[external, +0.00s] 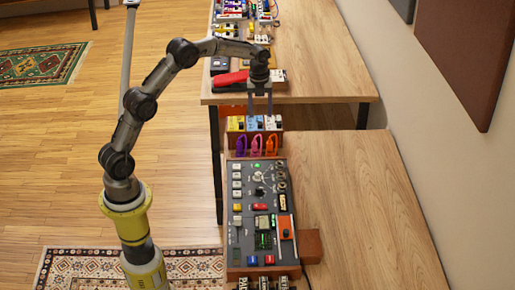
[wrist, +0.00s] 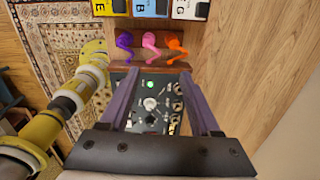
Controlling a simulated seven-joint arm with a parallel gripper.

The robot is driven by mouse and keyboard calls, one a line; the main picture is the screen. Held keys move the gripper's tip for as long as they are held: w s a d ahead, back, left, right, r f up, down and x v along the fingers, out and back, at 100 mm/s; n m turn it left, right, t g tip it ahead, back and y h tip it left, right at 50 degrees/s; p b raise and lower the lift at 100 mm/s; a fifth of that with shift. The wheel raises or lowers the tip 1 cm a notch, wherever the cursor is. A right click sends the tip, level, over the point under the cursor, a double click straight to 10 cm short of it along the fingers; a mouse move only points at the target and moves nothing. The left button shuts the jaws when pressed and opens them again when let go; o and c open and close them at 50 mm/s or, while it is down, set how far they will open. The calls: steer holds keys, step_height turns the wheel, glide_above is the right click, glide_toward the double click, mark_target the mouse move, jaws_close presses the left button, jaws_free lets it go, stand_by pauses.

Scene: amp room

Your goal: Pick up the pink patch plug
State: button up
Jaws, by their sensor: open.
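The pink patch plug (external: 257,146) stands in the middle of a row of three, between a purple plug (external: 241,145) and an orange plug (external: 271,145), at the far end of the control panel. In the wrist view the pink plug (wrist: 149,41) has a curved cable-like shape, and the purple (wrist: 124,42) and orange (wrist: 175,45) plugs flank it closely. My gripper (external: 260,110) is open and empty, pointing down above the small pedals behind the row. In the wrist view the gripper's fingertips (wrist: 158,73) appear just below the plugs, apart from them.
Yellow, blue and white pedals (external: 254,124) stand just behind the plugs. The panel (external: 245,218) with knobs and buttons lies in front. The near table (external: 365,210) is clear to the right. The far table (external: 325,60) holds more gear and a red object (external: 231,79).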

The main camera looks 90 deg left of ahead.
step_height(320, 180, down, 3)
steer(key=s+a, duration=0.2)
glide_above(255, 143)
steer(key=f, duration=0.6)
steer(key=shift+w+a+f, duration=0.1)
steer(key=shift+a+f, duration=0.25)
steer(key=shift+a, duration=0.05)
steer(key=shift+f, duration=3.15)
jaws_close()
